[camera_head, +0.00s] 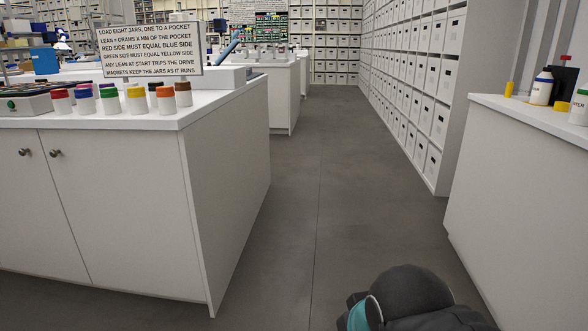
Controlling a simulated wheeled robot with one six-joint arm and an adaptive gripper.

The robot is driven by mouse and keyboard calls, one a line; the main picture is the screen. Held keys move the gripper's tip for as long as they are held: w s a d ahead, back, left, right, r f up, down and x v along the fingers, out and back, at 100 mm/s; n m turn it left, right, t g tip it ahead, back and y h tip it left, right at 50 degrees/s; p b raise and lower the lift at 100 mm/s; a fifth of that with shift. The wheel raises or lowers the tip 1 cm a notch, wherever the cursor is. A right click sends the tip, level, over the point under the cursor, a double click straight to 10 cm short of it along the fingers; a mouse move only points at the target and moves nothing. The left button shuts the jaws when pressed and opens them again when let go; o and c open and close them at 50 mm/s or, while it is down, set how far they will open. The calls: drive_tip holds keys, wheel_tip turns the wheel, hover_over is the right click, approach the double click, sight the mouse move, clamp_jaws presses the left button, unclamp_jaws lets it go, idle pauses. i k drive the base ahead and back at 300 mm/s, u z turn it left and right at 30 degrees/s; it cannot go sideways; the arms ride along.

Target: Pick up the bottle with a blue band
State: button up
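A white bottle with a dark blue band near its top (541,88) stands upright on the right-hand white counter (510,110), near the right side of the view. A second white bottle with a green band (579,105) stands to its right, cut off by the picture edge. A dark rounded part of my arm with a teal cap shows at the bottom. My gripper's fingers are not in view.
A yellow object (508,89) and a yellow cap-like piece (561,106) lie near the bottle, with a dark panel behind. Several coloured-lid jars (136,98) and a sign (152,50) stand on the left bench (225,190). Clear grey floor (320,170) runs between the benches.

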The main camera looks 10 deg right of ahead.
sight(543, 83)
drive_tip(key=z, duration=0.1)
drive_tip(key=i, duration=1.8)
drive_tip(key=z, duration=1.4)
drive_tip(key=i, duration=1)
drive_tip(key=z, duration=1)
